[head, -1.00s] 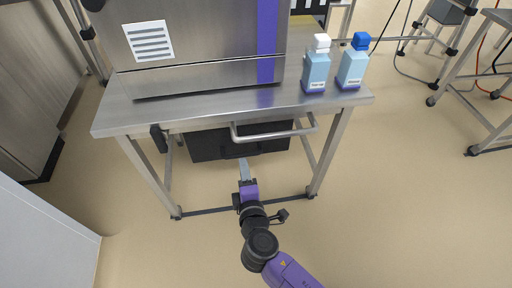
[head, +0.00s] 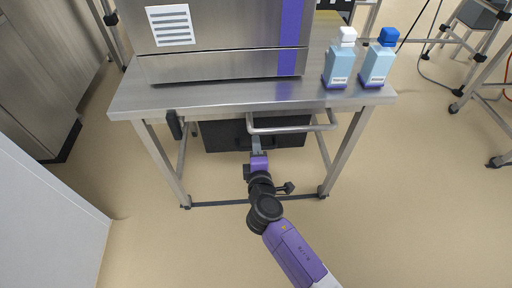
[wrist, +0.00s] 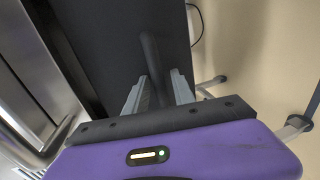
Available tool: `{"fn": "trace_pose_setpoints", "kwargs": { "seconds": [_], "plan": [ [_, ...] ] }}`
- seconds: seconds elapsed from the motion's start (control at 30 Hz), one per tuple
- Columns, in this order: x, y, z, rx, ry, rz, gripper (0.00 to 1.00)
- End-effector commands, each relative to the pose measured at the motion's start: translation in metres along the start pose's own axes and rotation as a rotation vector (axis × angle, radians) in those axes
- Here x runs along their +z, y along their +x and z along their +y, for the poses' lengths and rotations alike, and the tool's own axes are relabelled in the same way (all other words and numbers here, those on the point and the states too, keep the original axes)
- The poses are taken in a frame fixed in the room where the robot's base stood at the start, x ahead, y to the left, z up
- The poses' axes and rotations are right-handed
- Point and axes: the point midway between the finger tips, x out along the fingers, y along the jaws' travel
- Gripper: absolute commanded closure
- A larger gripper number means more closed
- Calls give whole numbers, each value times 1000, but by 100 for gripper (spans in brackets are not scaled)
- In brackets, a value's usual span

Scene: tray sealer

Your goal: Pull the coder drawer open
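The coder drawer (head: 225,137) is a dark box front under the steel table, and it looks closed. In the wrist view its dark front (wrist: 112,32) fills the upper middle, with a dark bar handle (wrist: 150,58) standing out from it. My gripper (head: 255,142) is at the drawer front, below the table edge. In the wrist view my gripper (wrist: 158,88) is open, its two grey fingers on either side of the handle. The handle lies nearer the left finger; I cannot tell whether they touch.
A bent metal rail (head: 290,129) sticks out from the table (head: 215,98) just above and right of my gripper. Two blue bottles (head: 339,65) (head: 378,65) stand on the table's right end beside the steel machine (head: 215,65). The floor in front is clear.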

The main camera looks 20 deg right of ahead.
Motion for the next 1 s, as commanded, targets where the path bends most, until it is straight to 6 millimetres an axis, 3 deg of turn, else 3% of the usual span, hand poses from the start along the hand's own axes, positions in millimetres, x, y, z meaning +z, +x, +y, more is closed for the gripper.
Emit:
{"fn": "trace_pose_setpoints", "kwargs": {
  "seconds": [0.03,0.13,1.0],
  "plan": [
    [0,0,0,0,0,0,82],
    [0,0,0,0,0,0,100],
    [-1,-1,0,0,0,2,100]
  ]
}}
